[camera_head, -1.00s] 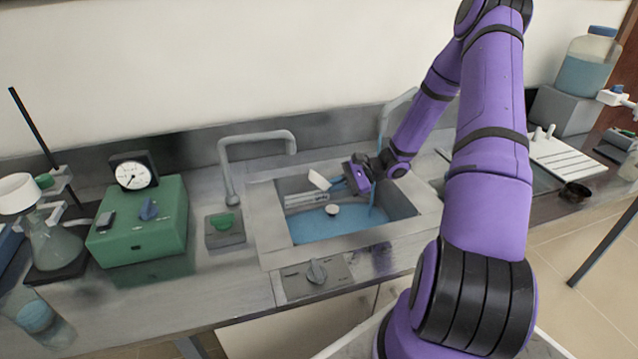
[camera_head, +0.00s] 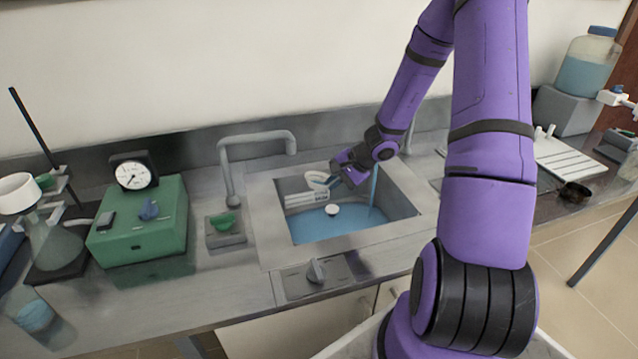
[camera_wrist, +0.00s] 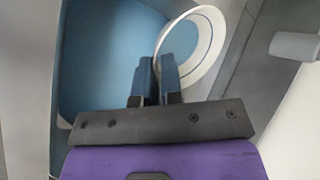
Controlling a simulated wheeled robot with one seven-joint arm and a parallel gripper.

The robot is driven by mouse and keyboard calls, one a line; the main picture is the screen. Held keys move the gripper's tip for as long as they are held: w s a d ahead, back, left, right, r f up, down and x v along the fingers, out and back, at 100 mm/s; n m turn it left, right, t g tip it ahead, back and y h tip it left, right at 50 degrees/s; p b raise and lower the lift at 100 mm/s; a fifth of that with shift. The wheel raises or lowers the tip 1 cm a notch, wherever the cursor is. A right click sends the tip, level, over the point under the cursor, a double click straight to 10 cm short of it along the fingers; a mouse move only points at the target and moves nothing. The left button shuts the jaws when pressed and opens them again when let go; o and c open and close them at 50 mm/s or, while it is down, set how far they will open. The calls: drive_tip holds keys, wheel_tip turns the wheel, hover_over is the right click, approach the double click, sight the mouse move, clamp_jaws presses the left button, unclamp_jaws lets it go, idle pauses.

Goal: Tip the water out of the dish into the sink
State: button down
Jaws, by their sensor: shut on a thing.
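The dish (camera_head: 316,180) is small, white and round. My gripper (camera_head: 334,181) is shut on its rim and holds it over the back part of the sink, above the blue basin floor. The sink's pale rim (camera_head: 266,222) surrounds the basin. In the wrist view the dish (camera_wrist: 216,38) lies just beyond and right of my fingertips (camera_wrist: 158,68), with its open side partly visible. The head view shows the dish nearly upright, with its opening upward. Whether water is in it, I cannot tell.
A grey tap (camera_head: 228,165) arches behind the sink's left side. A blue vertical stream (camera_head: 373,188) falls into the basin's right side. A small white disc (camera_head: 332,209) is in the basin.

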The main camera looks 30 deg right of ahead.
drive_tip(key=h, duration=0.2)
drive_tip(key=shift+a+r+n+h, duration=0.25)
drive_tip(key=shift+n+h, duration=0.05)
drive_tip(key=shift+n, duration=0.1)
idle(0.6)
